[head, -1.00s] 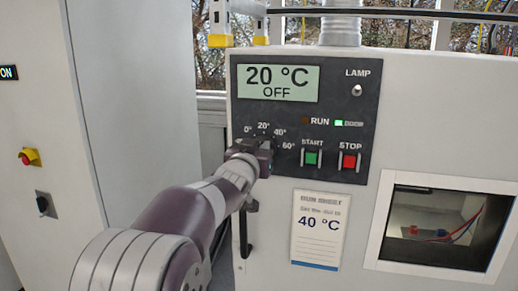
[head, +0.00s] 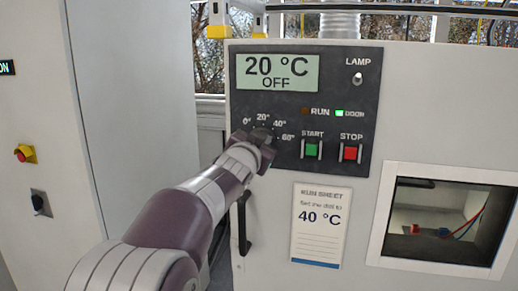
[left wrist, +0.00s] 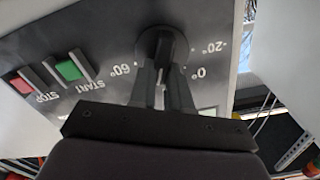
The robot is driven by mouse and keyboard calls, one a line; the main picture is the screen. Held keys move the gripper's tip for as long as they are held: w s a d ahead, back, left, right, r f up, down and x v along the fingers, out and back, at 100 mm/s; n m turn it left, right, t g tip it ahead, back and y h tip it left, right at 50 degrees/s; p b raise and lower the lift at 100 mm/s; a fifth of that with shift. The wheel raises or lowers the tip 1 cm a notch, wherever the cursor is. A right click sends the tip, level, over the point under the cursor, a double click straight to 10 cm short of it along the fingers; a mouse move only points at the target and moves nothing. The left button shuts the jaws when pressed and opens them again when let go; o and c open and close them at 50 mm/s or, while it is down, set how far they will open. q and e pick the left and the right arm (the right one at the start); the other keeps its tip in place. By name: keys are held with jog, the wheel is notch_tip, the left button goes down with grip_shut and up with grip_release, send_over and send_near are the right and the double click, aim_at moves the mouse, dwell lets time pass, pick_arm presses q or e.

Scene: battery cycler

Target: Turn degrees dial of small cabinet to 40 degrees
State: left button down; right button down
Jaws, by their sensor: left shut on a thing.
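The dark degrees dial (head: 262,133) is on the small cabinet's black control panel, with marks 0°, 20°, 40° and 60° around it. My left gripper (head: 264,144) is at the dial and partly hides it in the head view. In the left wrist view, its two fingers (left wrist: 162,82) are shut on the raised grip of the dial (left wrist: 164,46). Which mark the dial points to is not clear. The display (head: 277,72) reads 20 °C OFF. The run sheet (head: 320,222) below shows 40 °C. My right gripper is not in view.
The green START button (head: 312,149) and red STOP button (head: 350,153) sit right of the dial. A lamp switch (head: 357,79) is above. A black door handle (head: 243,225) is below the dial. A taller cabinet (head: 130,110) stands at left.

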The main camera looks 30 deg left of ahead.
pick_arm(q)
jog(key=shift+d+m+b, duration=0.15)
jog(key=shift+m+b, duration=0.4)
jog(key=shift+m, duration=0.95)
jog(key=c, duration=1.1)
grip_release()
jog(key=v, duration=1.2)
jog(key=shift+s+f, duration=0.15)
jog(key=shift+s, duration=0.15)
